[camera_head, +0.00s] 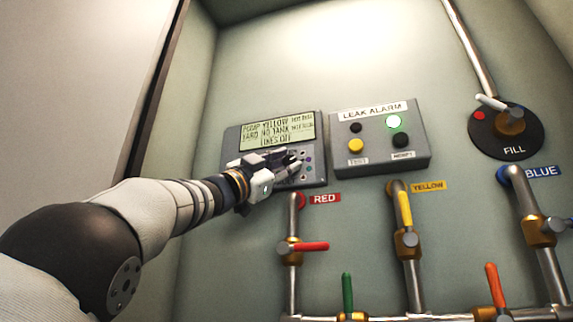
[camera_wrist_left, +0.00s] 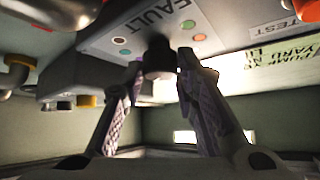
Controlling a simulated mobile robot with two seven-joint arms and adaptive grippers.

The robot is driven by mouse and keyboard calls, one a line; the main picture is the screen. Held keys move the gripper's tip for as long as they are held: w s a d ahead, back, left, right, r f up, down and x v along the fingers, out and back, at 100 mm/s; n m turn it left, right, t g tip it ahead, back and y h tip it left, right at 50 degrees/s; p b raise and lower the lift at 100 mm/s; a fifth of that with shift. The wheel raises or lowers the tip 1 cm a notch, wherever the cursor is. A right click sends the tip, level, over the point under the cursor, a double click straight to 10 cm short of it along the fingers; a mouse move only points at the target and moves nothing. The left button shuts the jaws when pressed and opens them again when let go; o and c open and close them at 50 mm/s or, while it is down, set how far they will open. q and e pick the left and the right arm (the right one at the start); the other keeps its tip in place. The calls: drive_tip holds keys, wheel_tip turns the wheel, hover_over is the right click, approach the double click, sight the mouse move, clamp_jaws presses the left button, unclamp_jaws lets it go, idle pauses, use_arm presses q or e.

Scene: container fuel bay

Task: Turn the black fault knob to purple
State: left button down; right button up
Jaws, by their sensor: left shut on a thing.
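The black fault knob (camera_wrist_left: 158,52) sticks out from the grey panel under the word FAULT in the left wrist view. My left gripper (camera_wrist_left: 160,72) is shut on the knob, one finger on each side. In the head view the left gripper (camera_head: 290,160) is at the lower part of the display panel (camera_head: 233,138) and hides the knob. My right gripper is not in view.
The panel's screen (camera_head: 279,130) shows text, including YELLOW and NO TANK. Pipes with coloured valve handles stand below, near the red handle (camera_head: 311,246). A FILL dial (camera_head: 506,130) is at far right.

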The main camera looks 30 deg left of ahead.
use_arm(q)
drive_tip(key=shift+a+m+g+h, duration=0.15)
drive_tip(key=shift+m+g+h, duration=0.4)
drive_tip(key=shift+m, duration=0.75)
drive_tip(key=c, duration=1.3)
unclamp_jaws()
drive_tip(key=shift+h, duration=0.35)
drive_tip(key=shift+v, duration=3.75)
drive_tip(key=shift+r, duration=0.1)
